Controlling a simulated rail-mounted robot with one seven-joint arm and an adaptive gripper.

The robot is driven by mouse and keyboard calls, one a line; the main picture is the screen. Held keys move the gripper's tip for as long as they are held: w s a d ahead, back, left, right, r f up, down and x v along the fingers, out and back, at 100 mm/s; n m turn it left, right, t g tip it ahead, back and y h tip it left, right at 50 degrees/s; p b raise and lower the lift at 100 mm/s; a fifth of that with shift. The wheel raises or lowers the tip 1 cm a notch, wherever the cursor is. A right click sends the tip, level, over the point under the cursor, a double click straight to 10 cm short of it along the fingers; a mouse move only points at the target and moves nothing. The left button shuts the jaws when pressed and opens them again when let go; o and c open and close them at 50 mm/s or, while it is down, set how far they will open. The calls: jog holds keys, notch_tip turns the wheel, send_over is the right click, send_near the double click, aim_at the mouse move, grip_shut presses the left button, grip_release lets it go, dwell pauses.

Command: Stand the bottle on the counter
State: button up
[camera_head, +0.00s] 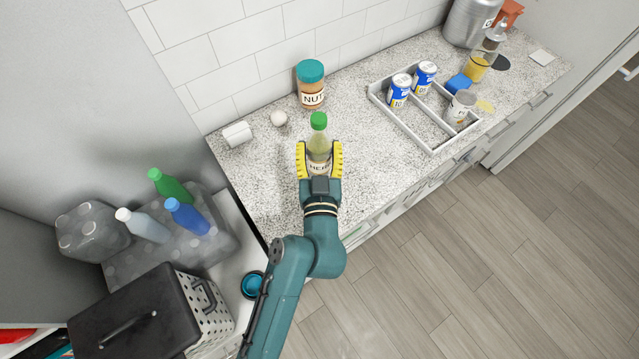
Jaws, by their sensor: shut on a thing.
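A bottle (318,142) with a green cap and a yellowish-green body with a pale label is between the yellow fingers of my gripper (319,160). My gripper is shut on the bottle's body, with one finger on each side. The bottle is over the left part of the speckled granite counter (265,185), with its cap toward the wall side of the picture. My gripper hides its lower part, so I cannot tell whether its base touches the counter.
A jar labelled NUT (311,85), an egg-like white ball (279,118) and a white object (237,134) stand behind. A divided tray (433,148) with cans is at right. Counter beside the gripper is clear.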

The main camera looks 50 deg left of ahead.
aim_at(319, 171)
notch_tip(319, 171, down, 8)
jog(key=shift+f+b, duration=0.25)
jog(key=shift+b, duration=0.8)
jog(key=shift+f, duration=0.2)
jog(key=o, duration=0.8)
jog(key=shift+f, duration=0.15)
jog(key=o, duration=0.4)
